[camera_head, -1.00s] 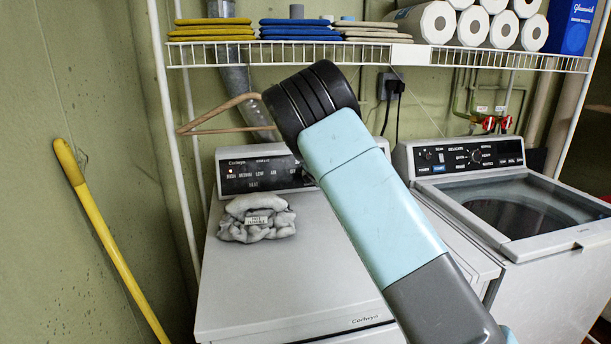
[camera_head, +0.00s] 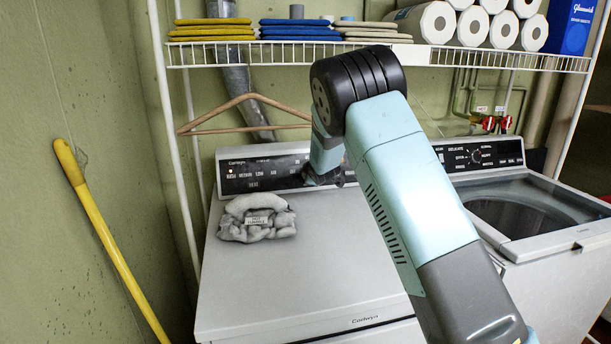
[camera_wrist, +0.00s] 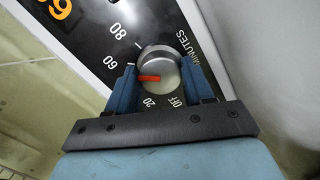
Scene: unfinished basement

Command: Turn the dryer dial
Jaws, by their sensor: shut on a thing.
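The dryer dial (camera_wrist: 158,72) shows in the wrist view as a round silver knob with a red mark. The mark points left, between the printed 60 and 20. My gripper (camera_wrist: 165,84) has one blue finger on each side of the knob and is shut on it. In the head view the dryer (camera_head: 300,265) is a white machine with a black control panel (camera_head: 260,174). My gripper (camera_head: 325,180) is at the right part of that panel, and the dial is hidden there behind my arm.
A grey folded cloth (camera_head: 257,218) lies on the dryer top. A washer (camera_head: 540,245) stands to the right. A wire shelf (camera_head: 300,54) with folded cloths and paper rolls (camera_head: 437,22) runs above. A wooden hanger (camera_head: 245,115) hangs from it. A yellow pole (camera_head: 110,240) leans at left.

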